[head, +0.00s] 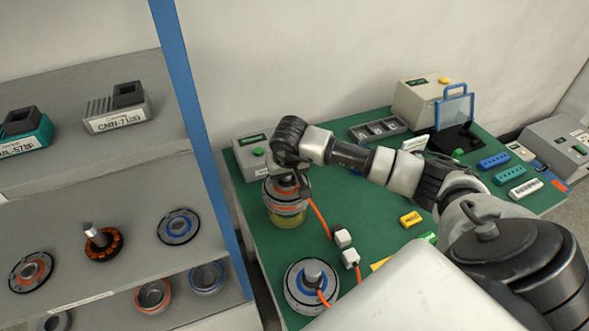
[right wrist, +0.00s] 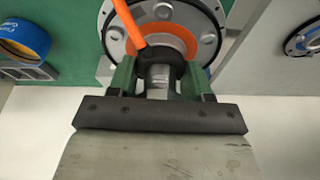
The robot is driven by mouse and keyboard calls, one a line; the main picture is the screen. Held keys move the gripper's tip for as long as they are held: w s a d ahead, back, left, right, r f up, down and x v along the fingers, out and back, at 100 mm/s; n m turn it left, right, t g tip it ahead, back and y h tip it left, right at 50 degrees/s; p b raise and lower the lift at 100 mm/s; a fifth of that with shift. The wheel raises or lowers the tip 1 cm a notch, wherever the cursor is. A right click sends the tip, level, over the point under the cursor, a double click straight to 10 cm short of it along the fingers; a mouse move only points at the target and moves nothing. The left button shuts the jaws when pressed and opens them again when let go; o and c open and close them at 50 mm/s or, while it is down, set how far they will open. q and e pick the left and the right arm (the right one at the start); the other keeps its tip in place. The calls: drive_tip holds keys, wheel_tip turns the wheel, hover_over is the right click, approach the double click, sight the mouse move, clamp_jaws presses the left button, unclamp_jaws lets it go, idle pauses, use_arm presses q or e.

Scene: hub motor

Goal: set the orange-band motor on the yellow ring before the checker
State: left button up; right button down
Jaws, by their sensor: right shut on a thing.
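The orange-band motor (head: 283,207) is a grey disc with an orange band, upright at the left side of the green table. My right gripper (head: 287,188) is shut on its shaft from above; the shaft shows between the fingers in the right wrist view (right wrist: 160,80). The yellow ring (head: 287,220) is directly under the motor; whether the motor rests on it or hangs just above, I cannot tell. The checker (head: 251,158), a grey box with a green button, stands just behind. My left gripper is not in view.
A second motor (head: 312,284) stands on the table's near left. Orange cables and white connectors (head: 343,239) lie between it and my right arm. A shelf (head: 130,255) with a blue post (head: 195,110) borders the left. A blue ring (right wrist: 25,40) shows in the right wrist view.

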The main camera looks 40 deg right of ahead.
sight(286, 185)
wheel_tip(286, 185, down, 2)
drive_tip(key=shift+f+p, duration=0.2)
drive_tip(key=shift+p, duration=0.4)
drive_tip(key=shift+w+f, duration=0.1)
drive_tip(key=shift+f, duration=0.5)
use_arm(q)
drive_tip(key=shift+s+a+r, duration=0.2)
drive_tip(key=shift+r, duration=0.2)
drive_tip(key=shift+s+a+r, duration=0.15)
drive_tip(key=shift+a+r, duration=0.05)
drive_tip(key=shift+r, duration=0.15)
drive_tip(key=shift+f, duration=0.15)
use_arm(e)
drive_tip(key=shift+f, duration=0.15)
drive_tip(key=shift+c, duration=2.4)
unclamp_jaws()
drive_tip(key=b+v, duration=0.3)
drive_tip(key=v, duration=0.8)
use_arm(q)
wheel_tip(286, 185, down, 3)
use_arm(e)
drive_tip(key=shift+s+a+r, duration=0.1)
drive_tip(key=shift+s+r, duration=0.2)
drive_tip(key=shift+r, duration=0.2)
